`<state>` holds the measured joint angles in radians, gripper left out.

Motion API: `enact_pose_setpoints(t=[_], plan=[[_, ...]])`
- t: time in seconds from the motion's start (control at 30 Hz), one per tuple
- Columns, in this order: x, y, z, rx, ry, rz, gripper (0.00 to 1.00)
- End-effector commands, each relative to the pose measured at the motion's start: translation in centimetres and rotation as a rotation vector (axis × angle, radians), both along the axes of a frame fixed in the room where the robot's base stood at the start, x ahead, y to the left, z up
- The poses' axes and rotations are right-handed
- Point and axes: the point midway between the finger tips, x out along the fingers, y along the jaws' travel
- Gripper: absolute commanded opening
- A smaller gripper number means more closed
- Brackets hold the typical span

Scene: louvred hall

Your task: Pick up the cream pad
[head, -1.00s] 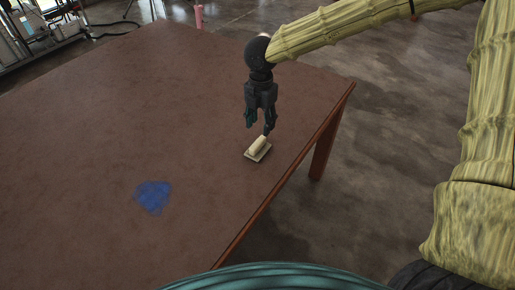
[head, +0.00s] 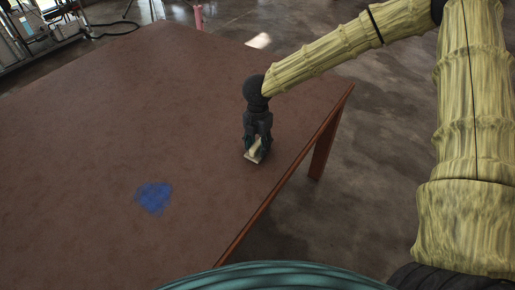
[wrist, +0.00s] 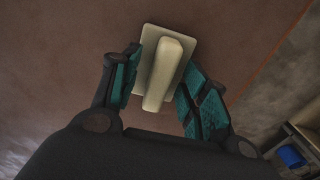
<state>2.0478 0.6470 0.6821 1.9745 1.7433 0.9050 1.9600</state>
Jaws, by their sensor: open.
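The cream pad (head: 254,154) lies on the brown table near its right edge. In the wrist view the pad (wrist: 165,70) shows as a flat plate with a raised bar-like handle along its middle. My gripper (head: 257,147) is down at the pad. In the wrist view my gripper (wrist: 158,88) is open, with one teal-padded finger on each side of the handle. The left finger looks a little apart from the handle, and the right finger is close to it. I cannot tell whether either finger touches. In the head view the fingers partly hide the pad.
A blue patch (head: 154,198) lies on the brown table (head: 90,120), left of the pad. The table's right edge is close by, with open floor beyond. A pink post-like object (head: 198,17) stands past the far edge. The rest of the tabletop is clear.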

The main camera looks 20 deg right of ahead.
Motion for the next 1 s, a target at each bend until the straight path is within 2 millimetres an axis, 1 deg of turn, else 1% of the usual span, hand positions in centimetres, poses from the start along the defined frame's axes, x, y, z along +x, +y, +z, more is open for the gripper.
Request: enact_pose_setpoints(t=[0.13,0.33,0.47,0.5,0.57,0.6,0.87,1.0], plan=[[0.0,-0.01,-0.48,-0.001,-0.001,0.001,0.45],[0.0,-0.02,-0.49,-0.001,-0.001,0.001,0.45],[0.0,-0.04,-0.48,-0.001,-0.001,0.0,0.21],[0.0,-0.04,-0.48,-0.001,-0.001,0.0,0.14],[0.0,-0.04,-0.48,-0.001,-0.001,0.0,0.03],[0.0,-0.04,-0.48,-0.001,-0.001,0.0,0.0],[0.01,-0.03,-0.44,-0.001,-0.001,0.0,0.0],[0.06,-0.02,-0.03,0.0,-0.001,-0.001,0.0]])
